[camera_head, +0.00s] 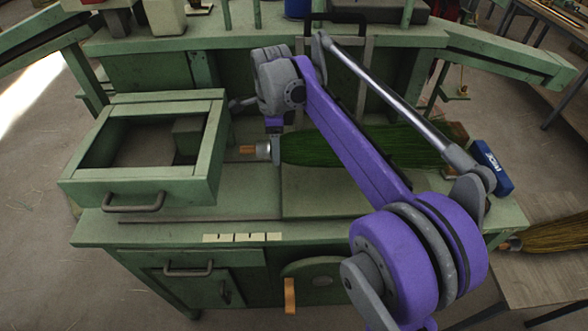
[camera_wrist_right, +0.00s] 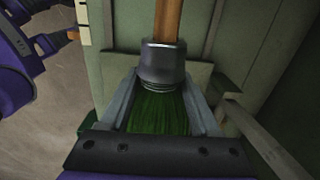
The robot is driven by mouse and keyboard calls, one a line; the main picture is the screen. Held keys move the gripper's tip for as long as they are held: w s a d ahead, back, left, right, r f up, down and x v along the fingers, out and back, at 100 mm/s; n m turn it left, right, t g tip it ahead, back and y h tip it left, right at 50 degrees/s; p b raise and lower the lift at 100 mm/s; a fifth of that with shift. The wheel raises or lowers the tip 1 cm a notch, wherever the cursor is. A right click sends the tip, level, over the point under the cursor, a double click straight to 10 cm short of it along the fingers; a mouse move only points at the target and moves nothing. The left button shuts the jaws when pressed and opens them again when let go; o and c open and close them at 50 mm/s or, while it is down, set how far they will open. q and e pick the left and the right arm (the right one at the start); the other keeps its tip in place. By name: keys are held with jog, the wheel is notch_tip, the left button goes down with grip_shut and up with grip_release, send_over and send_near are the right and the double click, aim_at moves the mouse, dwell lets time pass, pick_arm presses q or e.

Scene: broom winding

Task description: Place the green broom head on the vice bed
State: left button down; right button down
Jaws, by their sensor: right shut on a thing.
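The green broom head (camera_head: 420,143) lies sideways over the back of the green bench, bristles to the right, partly hidden behind my right arm. Its grey metal collar (camera_head: 263,150) and short wooden handle (camera_head: 247,149) point left. My right gripper (camera_head: 275,140) is shut on the broom head just behind the collar. In the right wrist view, the fingers (camera_wrist_right: 157,112) flank the green bristles (camera_wrist_right: 160,115), below the collar (camera_wrist_right: 162,65). A flat plate (camera_head: 325,195) lies below the broom head; I cannot tell whether they touch. My left gripper is not in view.
An open-topped green box frame with a handle (camera_head: 75,180) stands on the bench's left side. A blue block (camera_head: 492,167) is at the bristle end. A raised shelf (camera_head: 240,40) runs behind. Another broom head (camera_head: 555,235) lies on a side table. The bench front is mostly clear.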

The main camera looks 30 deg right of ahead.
notch_tip(320, 180, down, 8)
jog(key=shift+s+r, duration=0.15)
jog(key=shift+r, duration=0.05)
jog(key=shift+f+b, duration=0.15)
jog(key=shift+b, duration=0.15)
jog(key=shift+c, duration=0.6)
grip_release()
notch_tip(320, 180, up, 12)
jog(key=shift+r+p, duration=0.15)
jog(key=shift+p, duration=0.45)
jog(key=s+a+f+n+t, duration=0.2)
jog(key=s+a+f+n, duration=0.3)
jog(key=s+f+n, duration=0.3)
jog(key=s+a+f+n+t, duration=0.3)
jog(key=s+a+f+n, duration=0.2)
jog(key=s+f+n, duration=0.4)
jog(key=s+n, duration=0.4)
jog(key=n, duration=0.3)
jog(key=shift+s+a, duration=0.15)
jog(key=shift+s, duration=0.2)
